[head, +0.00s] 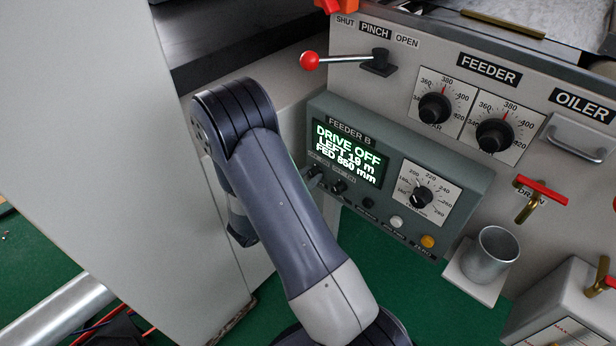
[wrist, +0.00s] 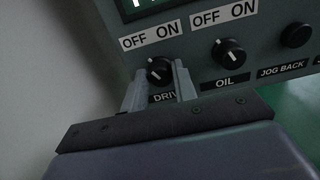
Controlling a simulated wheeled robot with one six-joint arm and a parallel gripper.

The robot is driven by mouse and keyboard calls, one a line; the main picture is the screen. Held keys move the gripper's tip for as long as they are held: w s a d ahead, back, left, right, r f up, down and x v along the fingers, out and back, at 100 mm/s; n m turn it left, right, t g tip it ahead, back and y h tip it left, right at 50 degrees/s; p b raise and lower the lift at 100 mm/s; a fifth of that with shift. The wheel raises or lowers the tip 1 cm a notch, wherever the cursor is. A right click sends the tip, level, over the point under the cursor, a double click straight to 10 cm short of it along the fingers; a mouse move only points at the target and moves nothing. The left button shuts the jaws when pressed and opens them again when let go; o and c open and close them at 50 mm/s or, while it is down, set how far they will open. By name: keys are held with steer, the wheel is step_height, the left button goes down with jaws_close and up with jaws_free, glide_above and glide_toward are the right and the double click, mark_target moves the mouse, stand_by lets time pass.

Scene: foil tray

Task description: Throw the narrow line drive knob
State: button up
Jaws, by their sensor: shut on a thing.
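The drive knob (wrist: 159,70) is a small black rotary knob with a white pointer line, under an OFF/ON label and above a partly covered "DRIV" label. My gripper (wrist: 160,80) is at this knob in the wrist view, with one finger on each side, shut on it. In the head view my arm hides most of the drive knob, and my gripper (head: 313,179) shows only in part at the lower left of the Feeder B box (head: 462,182). The green display (head: 347,152) reads DRIVE OFF, LEFT 19 m and FED 850 mm.
A similar oil knob (wrist: 228,51) sits close to the right of the drive knob, with a jog back button (wrist: 296,35) beyond it. A pale wall (head: 110,130) stands left of my arm. A pinch lever (head: 340,59) with a red ball is above the box.

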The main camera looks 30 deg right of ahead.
steer(key=shift+c, duration=1.2)
steer(key=shift+f+m+b, duration=0.2)
steer(key=shift+m+b, duration=0.7)
steer(key=shift+b, duration=0.3)
steer(key=m+b, duration=0.3)
steer(key=b, duration=0.1)
steer(key=shift+f+m, duration=0.1)
steer(key=shift+m, duration=0.2)
steer(key=m+b, duration=0.4)
steer(key=b, duration=0.1)
steer(key=shift+s+m+b, duration=0.1)
steer(key=shift+m+b, duration=1.2)
steer(key=shift+b, duration=0.05)
